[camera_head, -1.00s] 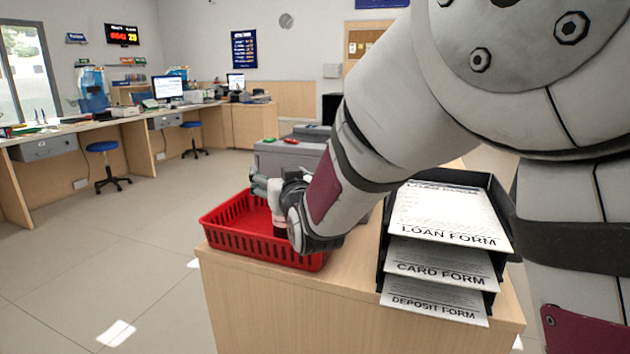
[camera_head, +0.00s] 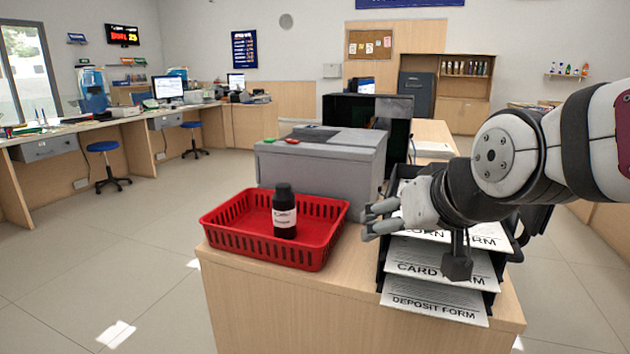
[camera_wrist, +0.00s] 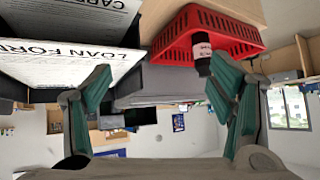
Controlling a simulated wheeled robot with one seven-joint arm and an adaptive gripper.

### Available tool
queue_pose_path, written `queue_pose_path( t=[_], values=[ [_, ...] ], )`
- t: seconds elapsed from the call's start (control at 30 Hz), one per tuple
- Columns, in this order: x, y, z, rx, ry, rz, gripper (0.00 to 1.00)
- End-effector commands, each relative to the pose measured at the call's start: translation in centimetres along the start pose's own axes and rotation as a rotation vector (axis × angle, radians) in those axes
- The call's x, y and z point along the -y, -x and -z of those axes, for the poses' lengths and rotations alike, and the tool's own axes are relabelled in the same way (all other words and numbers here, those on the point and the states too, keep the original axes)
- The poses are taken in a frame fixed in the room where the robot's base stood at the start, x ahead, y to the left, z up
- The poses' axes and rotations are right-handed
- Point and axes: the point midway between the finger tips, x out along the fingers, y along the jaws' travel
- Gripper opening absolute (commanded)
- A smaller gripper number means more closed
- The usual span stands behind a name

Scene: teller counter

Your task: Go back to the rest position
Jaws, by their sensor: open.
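My gripper (camera_head: 372,220) is open and empty in the head view. It is in front of the form tray, to the right of the red basket and apart from it. In the wrist view my gripper (camera_wrist: 165,108) shows two spread green-padded fingers with nothing between them. My arm reaches in from the right. A black bottle with a white label (camera_head: 284,212) stands upright in the red basket (camera_head: 262,253). The bottle (camera_wrist: 202,48) and the basket (camera_wrist: 255,38) also show in the wrist view.
A black tiered tray (camera_head: 384,250) holds loan, card and deposit forms, partly hidden by my arm. A grey machine (camera_head: 315,170) stands behind the basket. The wooden counter (camera_head: 290,300) has bare top between basket and tray. Open floor lies to the left.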

Motion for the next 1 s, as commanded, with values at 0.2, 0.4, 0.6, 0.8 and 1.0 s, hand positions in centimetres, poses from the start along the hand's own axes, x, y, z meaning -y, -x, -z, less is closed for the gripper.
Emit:
queue_pose_path(
  t=[0.2, 0.4, 0.6, 0.8, 1.0],
  values=[
    [-2.8, 6.7, -7.8, 0.187, -0.026, -0.079, 0.76],
    [-4.0, 11.0, -13.8, 0.325, -0.048, -0.145, 0.76],
    [-3.7, 13.3, -19.7, 0.542, -0.067, -0.150, 0.76],
    [-3.2, 16.2, -24.7, 0.758, -0.086, -0.146, 0.76],
    [-2.9, 18.4, -23.5, 0.774, -0.087, -0.145, 0.76]
  ],
)
